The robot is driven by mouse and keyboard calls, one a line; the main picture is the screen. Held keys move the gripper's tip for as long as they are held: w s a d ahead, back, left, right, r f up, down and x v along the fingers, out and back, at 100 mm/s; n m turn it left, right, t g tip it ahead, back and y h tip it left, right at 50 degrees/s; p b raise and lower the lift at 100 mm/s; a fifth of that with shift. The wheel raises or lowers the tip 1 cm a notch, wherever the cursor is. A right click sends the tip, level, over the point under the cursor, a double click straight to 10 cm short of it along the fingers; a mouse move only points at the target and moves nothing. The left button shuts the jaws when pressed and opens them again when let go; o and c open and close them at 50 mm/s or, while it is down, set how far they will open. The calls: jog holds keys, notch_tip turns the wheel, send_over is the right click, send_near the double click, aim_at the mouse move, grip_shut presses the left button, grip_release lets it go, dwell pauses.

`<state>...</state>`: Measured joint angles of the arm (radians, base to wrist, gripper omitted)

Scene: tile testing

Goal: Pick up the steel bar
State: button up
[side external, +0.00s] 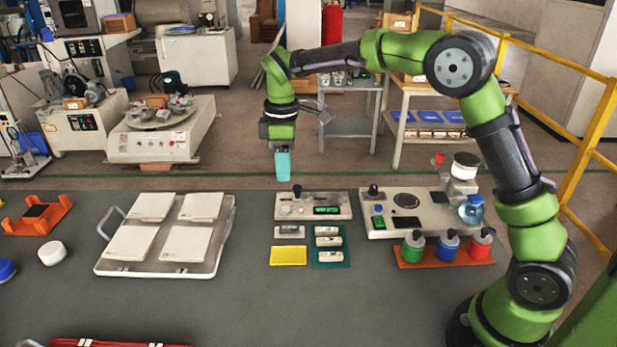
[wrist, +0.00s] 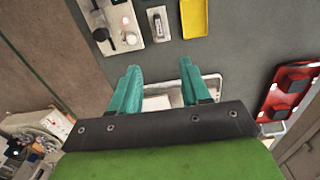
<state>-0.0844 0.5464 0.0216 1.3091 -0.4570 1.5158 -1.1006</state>
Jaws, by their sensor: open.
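What looks like the steel bar (side external: 290,231) is a small grey-silver piece on a light plate. It lies below the meter box and above the yellow pad in the side view. It also shows near the top of the wrist view (wrist: 157,24). My gripper (side external: 283,176) points down with teal fingers, high above the back of the table, well apart from the piece. In the wrist view the fingers of my gripper (wrist: 160,66) are spread with nothing between them.
The meter box (side external: 313,206) has a black knob. A yellow pad (side external: 288,256) and a teal mat (side external: 345,259) with 3 light bars lie beside the piece. A tray (side external: 225,240) of tiles is at left. Colored bottles (side external: 447,247) stand at right. The front table is mostly clear.

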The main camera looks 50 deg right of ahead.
send_over(289, 227)
jog(key=f, duration=1.1)
jog(key=shift+s+a, duration=0.1)
jog(key=shift+a, duration=0.1)
jog(key=shift+d+f, duration=0.2)
jog(key=shift+f, duration=2.85)
jog(key=shift+c, duration=0.5)
grip_shut()
